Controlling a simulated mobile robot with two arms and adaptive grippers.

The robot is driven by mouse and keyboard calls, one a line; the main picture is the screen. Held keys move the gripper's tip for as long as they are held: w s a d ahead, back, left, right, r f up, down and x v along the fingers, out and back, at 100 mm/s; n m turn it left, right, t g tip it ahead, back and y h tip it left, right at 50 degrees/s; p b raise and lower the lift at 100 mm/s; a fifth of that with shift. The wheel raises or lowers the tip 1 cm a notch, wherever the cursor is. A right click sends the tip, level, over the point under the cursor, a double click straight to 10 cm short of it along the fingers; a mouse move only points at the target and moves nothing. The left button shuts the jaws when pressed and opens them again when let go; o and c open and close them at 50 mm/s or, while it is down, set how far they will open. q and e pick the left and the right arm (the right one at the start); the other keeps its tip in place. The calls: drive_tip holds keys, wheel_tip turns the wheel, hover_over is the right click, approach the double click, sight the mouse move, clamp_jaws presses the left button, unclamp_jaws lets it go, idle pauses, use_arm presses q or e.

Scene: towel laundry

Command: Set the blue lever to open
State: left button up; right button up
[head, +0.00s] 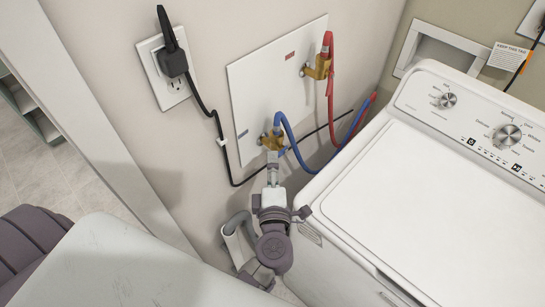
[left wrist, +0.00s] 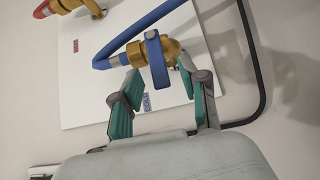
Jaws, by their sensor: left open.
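The same brass valve (head: 271,141) shows in the head view, low on a white wall panel; the lever is mostly hard to make out there. My left gripper (head: 272,168) is just below this valve. It is open, and in the left wrist view its fingertips (left wrist: 164,78) stand on either side of the lever's lower part. Contact cannot be told.
A second brass valve (head: 318,67) with a red hose (head: 331,90) sits higher on the panel (head: 285,75). The blue hose (head: 290,135) loops beside my gripper. A black cord (head: 213,112) runs from the outlet (head: 165,75). A white washer (head: 420,190) stands close at right.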

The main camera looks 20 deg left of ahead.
use_arm(q)
drive_tip(key=shift+x, duration=1.15)
use_arm(e)
drive_tip(key=shift+a, duration=0.55)
drive_tip(key=shift+d, duration=0.1)
